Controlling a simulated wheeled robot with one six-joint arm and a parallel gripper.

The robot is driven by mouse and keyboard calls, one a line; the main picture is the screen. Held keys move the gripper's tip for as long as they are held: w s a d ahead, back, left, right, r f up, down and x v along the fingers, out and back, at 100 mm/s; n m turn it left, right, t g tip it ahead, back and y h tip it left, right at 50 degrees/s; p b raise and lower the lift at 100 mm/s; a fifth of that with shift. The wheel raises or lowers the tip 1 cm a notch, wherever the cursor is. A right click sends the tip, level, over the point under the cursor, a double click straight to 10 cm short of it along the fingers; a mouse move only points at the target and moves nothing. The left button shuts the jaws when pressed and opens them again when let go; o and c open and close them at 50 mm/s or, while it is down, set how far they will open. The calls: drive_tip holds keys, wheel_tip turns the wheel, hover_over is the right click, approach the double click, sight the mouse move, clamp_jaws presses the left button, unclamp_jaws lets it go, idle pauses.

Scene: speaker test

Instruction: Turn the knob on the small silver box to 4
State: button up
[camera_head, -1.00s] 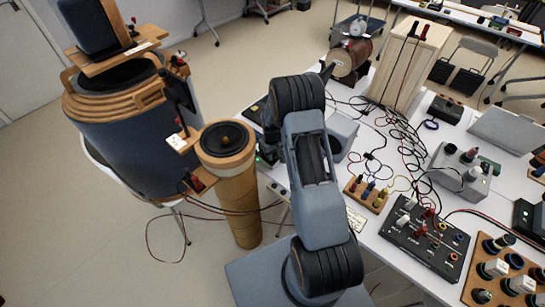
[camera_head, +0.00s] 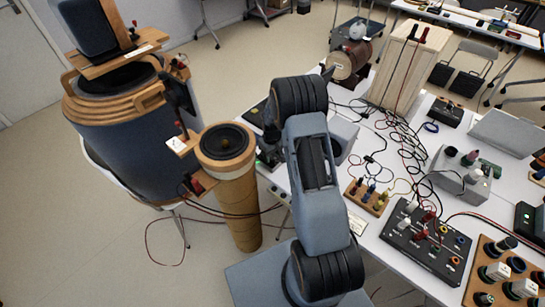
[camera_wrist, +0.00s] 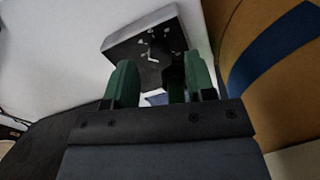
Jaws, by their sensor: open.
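In the wrist view, a small silver box (camera_wrist: 137,31) with a dark face sits tilted in the picture just beyond my gripper (camera_wrist: 160,70). Pale marks and a light pointer-like piece show on that face; I cannot read the knob's setting. My gripper's two green fingers are apart, with a dark post-like part between them, and I cannot tell whether they touch it. In the head view, a grey box (camera_head: 344,131), perhaps the same one, is partly hidden behind my arm. My gripper (camera_head: 268,155) shows there only in part, at the table's left edge.
A tall cardboard tube speaker (camera_head: 238,205) stands left of my gripper, close to the table edge. A large dark blue drum (camera_head: 120,135) is further left. Black cables (camera_head: 395,130), a black panel (camera_head: 425,240) and another silver box (camera_head: 460,175) lie to the right.

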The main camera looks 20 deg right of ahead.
sight(272, 158)
wheel_tip(272, 158, up, 12)
drive_tip(key=b, duration=0.1)
idle(0.8)
drive_tip(key=s+a+r+t, duration=0.1)
drive_tip(key=s+a+r, duration=0.2)
drive_tip(key=s, duration=0.4)
drive_tip(key=s+a+r+m+t, duration=0.1)
drive_tip(key=s+a+r, duration=0.2)
drive_tip(key=s+r, duration=0.3)
drive_tip(key=s+a+r+m+t, duration=0.1)
drive_tip(key=s+a+r, duration=0.3)
drive_tip(key=s, duration=0.5)
drive_tip(key=shift+r+t, duration=0.5)
drive_tip(key=shift+r, duration=0.05)
drive_tip(key=shift+s+a, duration=0.1)
